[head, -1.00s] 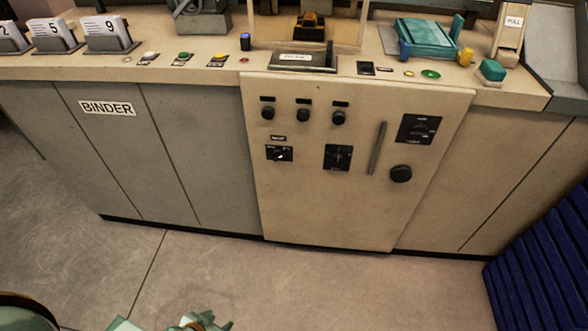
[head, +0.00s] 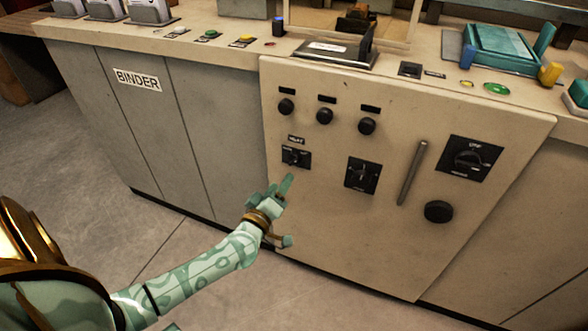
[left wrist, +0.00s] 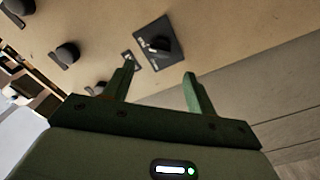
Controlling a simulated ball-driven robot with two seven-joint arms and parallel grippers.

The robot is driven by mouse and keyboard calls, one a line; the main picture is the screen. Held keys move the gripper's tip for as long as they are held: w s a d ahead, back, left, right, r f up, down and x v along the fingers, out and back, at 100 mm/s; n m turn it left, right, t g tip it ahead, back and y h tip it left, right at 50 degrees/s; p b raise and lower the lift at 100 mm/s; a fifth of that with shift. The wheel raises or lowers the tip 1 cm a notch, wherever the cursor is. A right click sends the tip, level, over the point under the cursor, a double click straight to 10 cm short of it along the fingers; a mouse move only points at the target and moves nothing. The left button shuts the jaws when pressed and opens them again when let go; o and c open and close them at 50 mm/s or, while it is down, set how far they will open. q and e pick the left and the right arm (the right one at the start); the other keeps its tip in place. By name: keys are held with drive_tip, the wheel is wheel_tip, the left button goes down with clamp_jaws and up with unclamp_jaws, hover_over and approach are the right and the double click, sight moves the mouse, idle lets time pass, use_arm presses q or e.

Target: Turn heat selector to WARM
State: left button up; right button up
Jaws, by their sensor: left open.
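The heat selector (head: 295,158) is a small black rotary switch on a dark square plate, with a small labelled plate above it, on the left of the beige front panel (head: 400,255). Its setting is too small to read. My left gripper (head: 288,210) is open and empty, just below the selector and apart from it. In the left wrist view the selector (left wrist: 158,44) shows beyond the two spread fingers (left wrist: 160,74), turned in the picture. My right gripper is not in view.
Three black knobs (head: 325,116) sit above on the panel. To the right are another black selector (head: 362,174), a vertical handle (head: 413,172), a larger dial (head: 469,158) and a round black knob (head: 438,211). The counter edge juts above; the floor in front is clear.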

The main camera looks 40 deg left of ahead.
sight(293, 163)
use_arm(q)
drive_tip(key=b+x, duration=0.2)
drive_tip(key=x, duration=0.6)
drive_tip(key=shift+w, duration=0.2)
drive_tip(key=c, duration=1)
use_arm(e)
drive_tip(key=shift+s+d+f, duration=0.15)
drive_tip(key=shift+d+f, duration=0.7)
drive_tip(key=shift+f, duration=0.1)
